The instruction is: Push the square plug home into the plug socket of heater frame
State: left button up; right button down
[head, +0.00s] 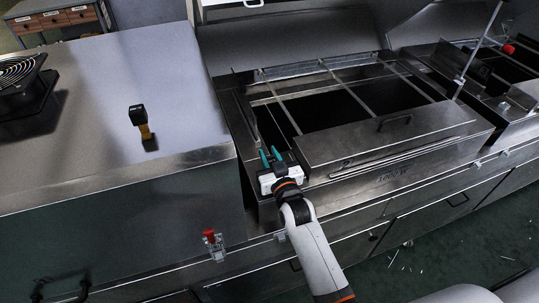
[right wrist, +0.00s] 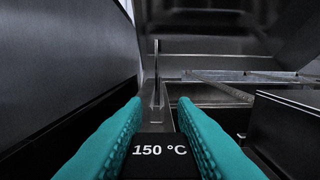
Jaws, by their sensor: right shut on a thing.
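My right gripper (head: 269,157) stands at the near left corner of the open metal heater bay, with its teal fingers pointing away from me. In the right wrist view the fingers (right wrist: 158,112) are closed on a black block (right wrist: 160,147) marked "150 °C". I take it for the square plug, but its shape is mostly hidden. The heater frame (head: 372,158) seems to be the steel unit with the open top and faint lettering on its front. I cannot make out the plug socket. My left gripper is not in view.
A red-knobbed latch (head: 210,240) is on the front. Rods cross the open bay.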

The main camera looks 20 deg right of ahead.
jog(key=c, duration=1.1)
grip_release()
jog(key=shift+s+f, duration=0.15)
jog(key=shift+s, duration=0.35)
jog(key=s+b, duration=0.1)
jog(key=s, duration=1)
jog(key=shift+d+b, duration=0.2)
jog(key=shift+b, duration=0.15)
